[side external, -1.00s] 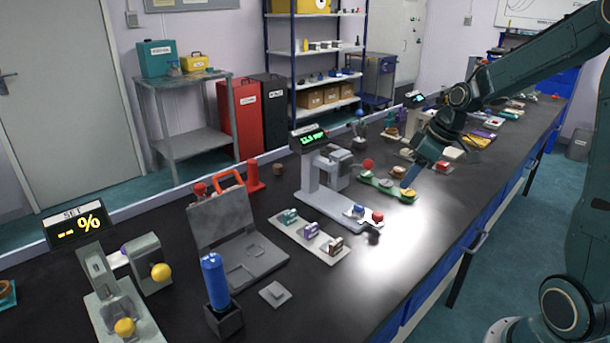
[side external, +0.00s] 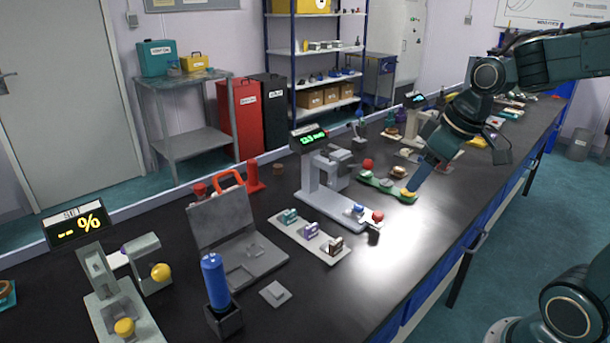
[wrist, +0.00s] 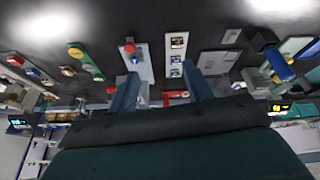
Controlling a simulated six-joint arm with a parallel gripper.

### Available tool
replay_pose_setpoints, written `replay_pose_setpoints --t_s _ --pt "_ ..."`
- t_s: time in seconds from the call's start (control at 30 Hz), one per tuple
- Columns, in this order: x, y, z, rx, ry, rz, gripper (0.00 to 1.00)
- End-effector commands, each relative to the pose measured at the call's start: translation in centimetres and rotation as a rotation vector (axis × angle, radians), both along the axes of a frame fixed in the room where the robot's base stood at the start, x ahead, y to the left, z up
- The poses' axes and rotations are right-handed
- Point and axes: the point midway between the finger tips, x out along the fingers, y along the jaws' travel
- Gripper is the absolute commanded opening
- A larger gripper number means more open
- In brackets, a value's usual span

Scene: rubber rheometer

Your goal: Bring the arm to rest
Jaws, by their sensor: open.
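My gripper (side external: 413,186) hangs at the end of my arm on the right of the side external view, tilted down over the bench. In that view its blue-grey fingers overlap the right end of a green tray (side external: 378,183); I cannot tell whether they touch it. In the wrist view my gripper (wrist: 160,70) shows two fingers set wide apart. Nothing is held between them. The bench (side external: 400,250) shows behind and between the fingers.
The instrument with a green display (side external: 308,138), a sample strip (side external: 285,229), an open grey case (side external: 255,265) and a blue bottle (side external: 213,275) stand left of my gripper. Several small items lie farther back. The bench's front right part is clear.

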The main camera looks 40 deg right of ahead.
Motion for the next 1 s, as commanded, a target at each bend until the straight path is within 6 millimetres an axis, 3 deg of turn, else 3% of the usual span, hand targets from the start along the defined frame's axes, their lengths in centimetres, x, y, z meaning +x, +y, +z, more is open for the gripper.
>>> replay_pose_setpoints --t_s 0.3,0.6,1.0 --pt "-5.7 4.1 1.9 0.01 -0.048 -0.068 0.5" --pt "-10.3 5.7 2.0 0.043 -0.086 -0.132 0.5" --pt "-11.3 5.9 1.8 0.056 -0.093 -0.153 0.5"
